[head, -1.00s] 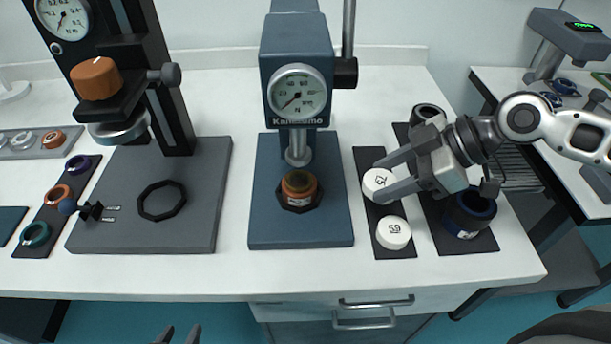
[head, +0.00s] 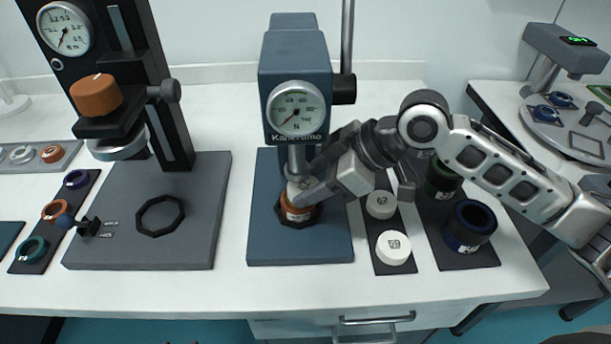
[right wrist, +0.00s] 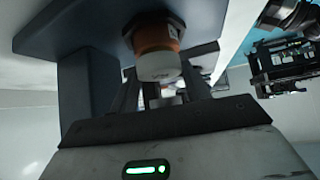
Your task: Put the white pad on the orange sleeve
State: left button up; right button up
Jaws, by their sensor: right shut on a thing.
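The orange sleeve (head: 297,215) stands upright in a dark ring on the blue press base, under the press plunger. A white pad (right wrist: 158,67) shows against the sleeve's upper end (right wrist: 152,34) in the right wrist view, which looks upside down. My right gripper (head: 303,190) is shut on this pad at the top of the sleeve. The fingers hide most of the pad in the head view, and I cannot tell whether its full weight rests on the sleeve. My left gripper is not in view.
The blue press (head: 295,75) with its dial and plunger stands close above the sleeve. A dark-blue sleeve (head: 469,225) and a dark-green one (head: 442,180) stand at the right. A second press (head: 165,75) is at the left. The white table front is clear.

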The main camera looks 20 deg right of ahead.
jog(key=shift+w+a+r, duration=0.1)
jog(key=shift+w+a, duration=0.2)
jog(key=shift+a, duration=0.25)
jog(key=shift+s+d+f, duration=0.1)
jog(key=shift+f, duration=0.1)
jog(key=o, duration=1.1)
jog(key=shift+f, duration=0.1)
jog(key=shift+c, duration=0.2)
jog(key=v, duration=1.2)
